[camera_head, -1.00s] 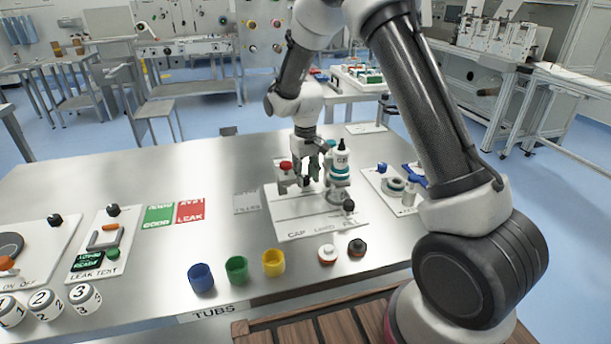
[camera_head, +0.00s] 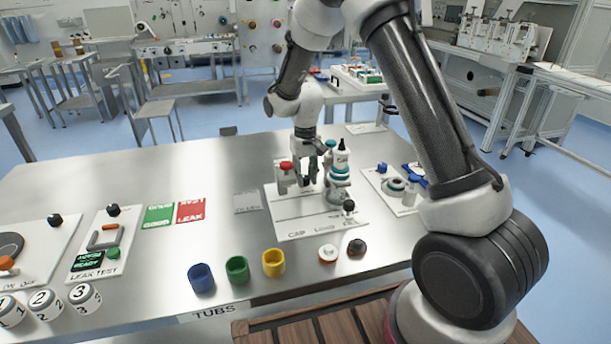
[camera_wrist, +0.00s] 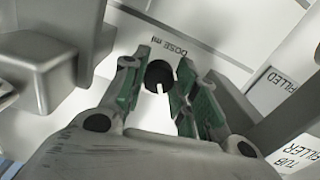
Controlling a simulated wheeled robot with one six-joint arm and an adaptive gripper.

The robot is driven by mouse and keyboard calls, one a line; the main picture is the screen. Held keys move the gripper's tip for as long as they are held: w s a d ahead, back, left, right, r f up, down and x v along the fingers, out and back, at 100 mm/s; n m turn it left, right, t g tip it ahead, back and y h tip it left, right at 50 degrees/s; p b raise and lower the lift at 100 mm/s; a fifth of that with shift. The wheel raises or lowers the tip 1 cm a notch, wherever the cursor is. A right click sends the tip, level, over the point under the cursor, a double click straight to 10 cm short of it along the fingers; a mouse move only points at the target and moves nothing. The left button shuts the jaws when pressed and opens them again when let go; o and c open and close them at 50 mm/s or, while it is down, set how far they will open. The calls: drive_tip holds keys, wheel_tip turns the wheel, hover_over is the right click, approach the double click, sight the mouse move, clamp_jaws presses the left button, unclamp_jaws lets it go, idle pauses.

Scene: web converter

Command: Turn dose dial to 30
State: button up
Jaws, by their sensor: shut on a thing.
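The dose dial (camera_wrist: 159,74) is a small black round knob with a white pointer mark, in the middle of the wrist view. The pointer faces the bottom of that view. The printed label "DOSE ml" (camera_wrist: 172,48) lies just above it there. My gripper (camera_wrist: 162,82) has its green-padded fingers on both sides of the dial and is shut on it. The scale numbers around the dial cannot be read. In the head view my gripper (camera_head: 309,178) is down at the filling station, and its fingers hide the dial.
A red knob (camera_head: 286,166) stands left of my gripper and a dispenser with a black nozzle (camera_head: 340,160) close at its right. A white station board (camera_head: 300,220) lies in front. Yellow (camera_head: 273,263), green (camera_head: 237,269) and blue (camera_head: 201,278) tubs stand nearer the table edge.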

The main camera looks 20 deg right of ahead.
drive_tip(key=m, duration=0.7)
drive_tip(key=shift+a, duration=0.1)
drive_tip(key=m, duration=0.3)
drive_tip(key=shift+w+m, duration=0.1)
drive_tip(key=shift+m, duration=0.3)
drive_tip(key=shift+a+m, duration=0.1)
drive_tip(key=shift+m, duration=1.6)
drive_tip(key=o, duration=0.7)
drive_tip(key=shift+o, duration=0.2)
drive_tip(key=shift+r, duration=0.1)
wheel_tip(320, 180, up, 12)
